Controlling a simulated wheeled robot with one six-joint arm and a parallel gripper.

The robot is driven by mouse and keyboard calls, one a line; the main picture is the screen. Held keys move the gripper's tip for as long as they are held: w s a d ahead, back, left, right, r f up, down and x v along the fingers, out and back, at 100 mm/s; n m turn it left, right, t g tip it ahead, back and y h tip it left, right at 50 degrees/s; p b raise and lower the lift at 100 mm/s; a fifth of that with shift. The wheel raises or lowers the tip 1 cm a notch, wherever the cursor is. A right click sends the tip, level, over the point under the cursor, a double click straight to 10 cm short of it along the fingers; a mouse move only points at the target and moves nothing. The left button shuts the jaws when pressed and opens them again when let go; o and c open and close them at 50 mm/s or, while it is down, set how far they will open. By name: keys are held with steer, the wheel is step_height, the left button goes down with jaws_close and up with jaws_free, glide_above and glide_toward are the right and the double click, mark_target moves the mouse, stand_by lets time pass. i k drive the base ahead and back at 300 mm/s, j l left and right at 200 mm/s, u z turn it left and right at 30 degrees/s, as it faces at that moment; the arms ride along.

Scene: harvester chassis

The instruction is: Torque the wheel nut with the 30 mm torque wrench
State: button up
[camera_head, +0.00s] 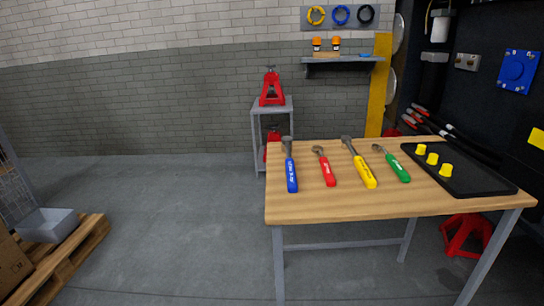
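Several wrenches lie in a row on a wooden workbench (340,207), their heads away from me. From left to right they are a blue-handled wrench (291,174), a red-handled wrench (327,172), a yellow-handled wrench (363,171) and a green-handled wrench (397,170). The handles carry white markings too small to read, so I cannot tell which is the 30 mm one. No wheel nut can be made out. My gripper is not in view.
A black tray (480,183) with yellow caps (432,159) is on the bench's right. A red jack stand (271,90) tops a grey stand behind. A pallet (72,256) with a grey bin (48,224) is at left. The floor between is clear.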

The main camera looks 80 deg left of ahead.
mark_target(287, 144)
steer(key=u, duration=2.05)
steer(key=z, duration=2.5)
steer(key=u, duration=2.5)
